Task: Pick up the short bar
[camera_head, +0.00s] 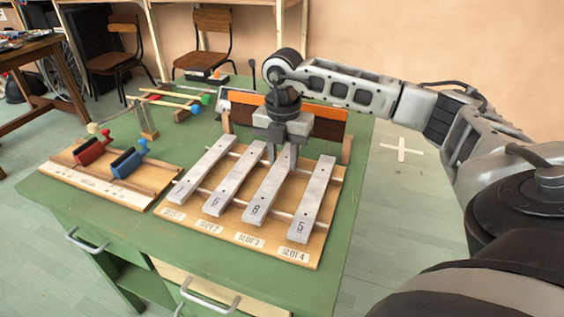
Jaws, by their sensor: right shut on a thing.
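Several grey metal bars lie side by side across rails on a wooden board (320,258) with slot labels along its front. From left to right they are the leftmost bar (203,170), the bar marked 6 (233,181), the bar marked 8 (268,192) and the bar marked 5 (313,198). Their lengths look close, so I cannot tell which is the short one. My right gripper (281,156) points down and is shut on the far part of the bar marked 8, which appears still at the rails. My left gripper is not in view.
A second wooden board (90,183) holds a red block-like tool (92,150) and a blue one (128,163). Mallets (170,103) lie at the back left. An orange-brown panel (325,125) stands behind the bars. The green table's front right is clear.

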